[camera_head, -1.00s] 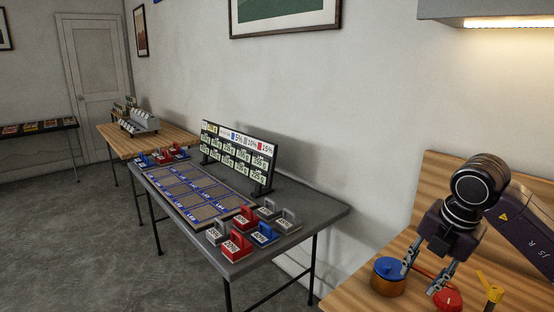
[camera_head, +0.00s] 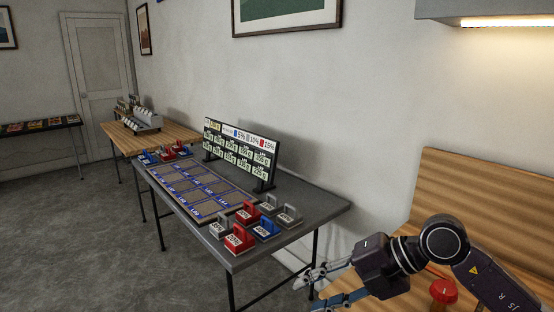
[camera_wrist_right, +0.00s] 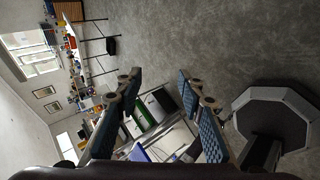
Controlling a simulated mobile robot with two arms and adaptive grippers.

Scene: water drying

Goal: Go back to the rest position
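My right arm reaches in from the lower right in the head view. Its gripper (camera_head: 318,289) points left, in the air off the left side of the wooden counter. The fingers are spread, with nothing seen between them. In the right wrist view the gripper (camera_wrist_right: 156,88) also shows open and empty, with the floor and distant furniture beyond its fingers. My left gripper is not in view.
The wooden counter (camera_head: 480,205) is at the right, with a red-topped object (camera_head: 443,291) close to my right arm. A grey table (camera_head: 318,207) holds several red, blue and grey handled blocks, and a sign board (camera_head: 240,150). Grey floor (camera_head: 85,240) is clear at left.

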